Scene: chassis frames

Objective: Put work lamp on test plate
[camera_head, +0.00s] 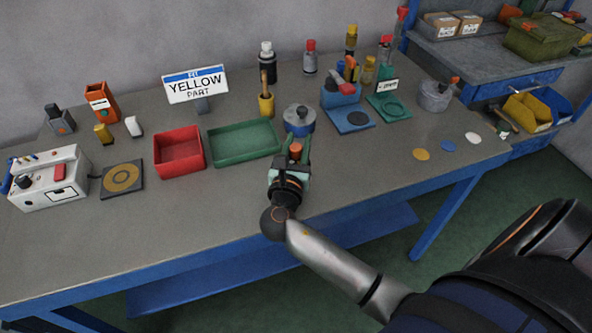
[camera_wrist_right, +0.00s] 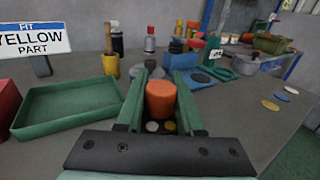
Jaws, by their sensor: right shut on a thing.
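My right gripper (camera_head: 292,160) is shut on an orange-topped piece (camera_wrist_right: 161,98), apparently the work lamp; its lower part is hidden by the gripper. The orange top also shows in the head view (camera_head: 295,149). The gripper is over the table's front part, just right of the green tray. Nothing stands on the plate. My left gripper is not in view.
A red bin (camera_head: 179,165) and a green tray (camera_head: 213,155) lie between my right gripper and the ringed plate. A yellow-part sign (camera_head: 195,85) stands behind them. A blue-grey round pot (camera_head: 299,132) is just behind the gripper. The table's front strip is clear.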

